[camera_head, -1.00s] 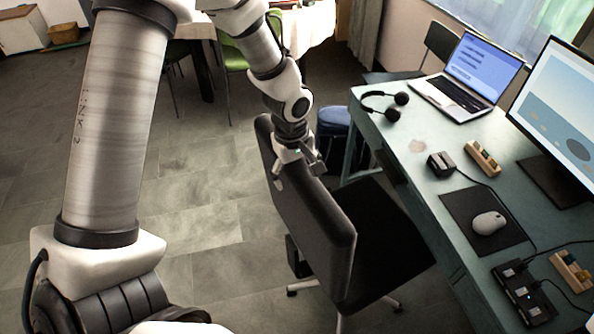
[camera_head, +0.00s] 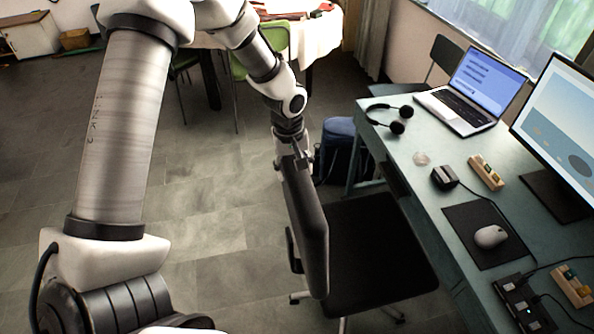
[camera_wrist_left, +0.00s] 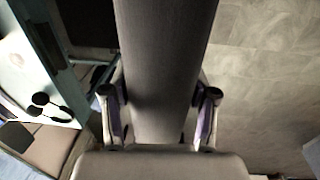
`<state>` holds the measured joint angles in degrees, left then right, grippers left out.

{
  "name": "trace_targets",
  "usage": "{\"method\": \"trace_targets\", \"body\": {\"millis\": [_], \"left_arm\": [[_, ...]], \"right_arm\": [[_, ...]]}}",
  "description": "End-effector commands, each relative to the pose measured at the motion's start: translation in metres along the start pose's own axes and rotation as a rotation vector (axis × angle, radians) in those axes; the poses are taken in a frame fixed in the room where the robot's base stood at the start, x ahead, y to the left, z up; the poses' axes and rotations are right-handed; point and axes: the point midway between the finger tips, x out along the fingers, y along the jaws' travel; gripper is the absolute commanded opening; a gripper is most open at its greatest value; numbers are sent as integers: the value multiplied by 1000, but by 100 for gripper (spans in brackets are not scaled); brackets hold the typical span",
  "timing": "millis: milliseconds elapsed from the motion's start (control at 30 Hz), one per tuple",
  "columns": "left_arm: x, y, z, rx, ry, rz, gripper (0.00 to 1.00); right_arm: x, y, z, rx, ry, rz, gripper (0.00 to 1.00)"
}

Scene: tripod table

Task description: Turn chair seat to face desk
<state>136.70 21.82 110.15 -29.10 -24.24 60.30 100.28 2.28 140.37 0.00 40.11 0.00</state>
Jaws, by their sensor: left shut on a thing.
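The black office chair stands beside the desk in the head view, with its seat (camera_head: 372,248) to the right of its backrest (camera_head: 309,228). The seat's right edge is close to the desk (camera_head: 408,184). My left gripper (camera_head: 296,160) is at the far upper end of the backrest. In the left wrist view, the gripper (camera_wrist_left: 160,112) has one finger on each side of the backrest (camera_wrist_left: 165,60) and is shut on it. My right gripper is not in either view.
The desk holds a laptop (camera_head: 466,96), headphones (camera_head: 390,119), a mouse (camera_head: 490,237) on a dark pad and a monitor (camera_head: 562,120). A dark blue bag (camera_head: 340,150) stands on the floor behind the chair. Open tiled floor (camera_head: 215,215) lies left of the chair.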

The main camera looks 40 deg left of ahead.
Motion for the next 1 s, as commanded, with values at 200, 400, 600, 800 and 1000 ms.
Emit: {"method": "trace_targets", "body": {"millis": [200, 400, 600, 800, 1000], "left_arm": [[3, -2, 2, -1, -5, -4, 83], [2, -1, 1, -1, -2, -2, 83], [-6, 0, 1, -1, 0, 0, 83], [-48, 1, -1, -1, 2, 3, 83], [-96, 1, -1, -2, -1, 1, 83]], "right_arm": [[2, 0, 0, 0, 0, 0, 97], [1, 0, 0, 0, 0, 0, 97], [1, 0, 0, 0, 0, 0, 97], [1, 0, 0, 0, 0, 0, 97], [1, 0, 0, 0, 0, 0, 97]]}}
